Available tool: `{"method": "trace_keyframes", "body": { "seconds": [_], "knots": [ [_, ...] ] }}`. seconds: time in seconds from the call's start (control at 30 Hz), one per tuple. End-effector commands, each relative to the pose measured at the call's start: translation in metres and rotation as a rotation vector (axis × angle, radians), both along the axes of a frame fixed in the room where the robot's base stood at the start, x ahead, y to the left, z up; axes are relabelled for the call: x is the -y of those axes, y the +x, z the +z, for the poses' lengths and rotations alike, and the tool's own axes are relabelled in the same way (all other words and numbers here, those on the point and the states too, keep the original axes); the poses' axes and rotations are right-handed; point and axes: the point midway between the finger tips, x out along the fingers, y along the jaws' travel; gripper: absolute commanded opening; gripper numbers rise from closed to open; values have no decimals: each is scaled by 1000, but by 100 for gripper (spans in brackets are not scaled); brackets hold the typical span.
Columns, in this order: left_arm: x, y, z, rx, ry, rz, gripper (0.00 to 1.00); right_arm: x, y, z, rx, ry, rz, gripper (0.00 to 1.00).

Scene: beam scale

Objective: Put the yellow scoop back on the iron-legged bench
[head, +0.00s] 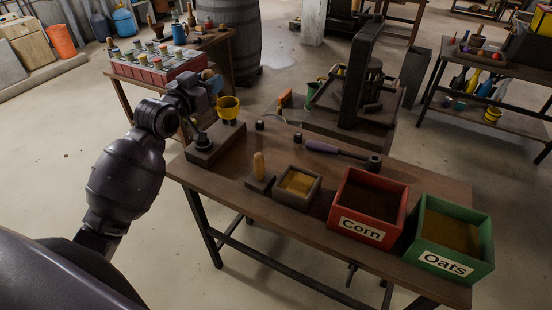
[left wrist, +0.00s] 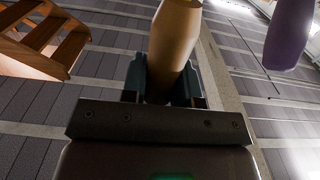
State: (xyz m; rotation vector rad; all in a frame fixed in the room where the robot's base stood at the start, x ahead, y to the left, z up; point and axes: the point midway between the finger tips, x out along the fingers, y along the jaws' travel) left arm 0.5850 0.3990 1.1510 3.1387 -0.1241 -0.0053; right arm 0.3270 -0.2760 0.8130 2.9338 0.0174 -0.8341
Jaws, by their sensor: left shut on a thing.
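The yellow scoop (head: 229,107) shows its cup in the head view, just right of my left gripper (head: 213,86), near the far left corner of the iron-legged bench (head: 225,182). My left gripper is shut on the scoop's handle. In the left wrist view a tan handle (left wrist: 172,45) stands between the dark fingers of my left gripper (left wrist: 170,80). The cup appears to be above the bench top; its exact height is hard to tell. My right gripper is not in view.
The bench carries a red Corn bin (head: 368,203), a green Oats bin (head: 449,237), a small grain box (head: 298,186), a wooden-handled block (head: 260,172) and a purple-handled tool (head: 325,148). A dark beam-scale frame (head: 357,75) stands behind. Some bench surface between them is bare.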

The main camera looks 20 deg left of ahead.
Motion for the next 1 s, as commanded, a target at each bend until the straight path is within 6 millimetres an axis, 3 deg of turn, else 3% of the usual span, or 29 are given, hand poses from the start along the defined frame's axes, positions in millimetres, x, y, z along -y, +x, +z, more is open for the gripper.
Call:
{"method": "trace_keyframes", "body": {
  "seconds": [0.17,0.7,1.0],
  "knots": [
    [0,0,-16,-4,-3,1,2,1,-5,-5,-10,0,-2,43],
    [0,0,-131,-4,0,1,2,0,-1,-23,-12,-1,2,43],
    [0,-1,-159,-1,0,1,2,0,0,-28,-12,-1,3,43]
  ]
}}
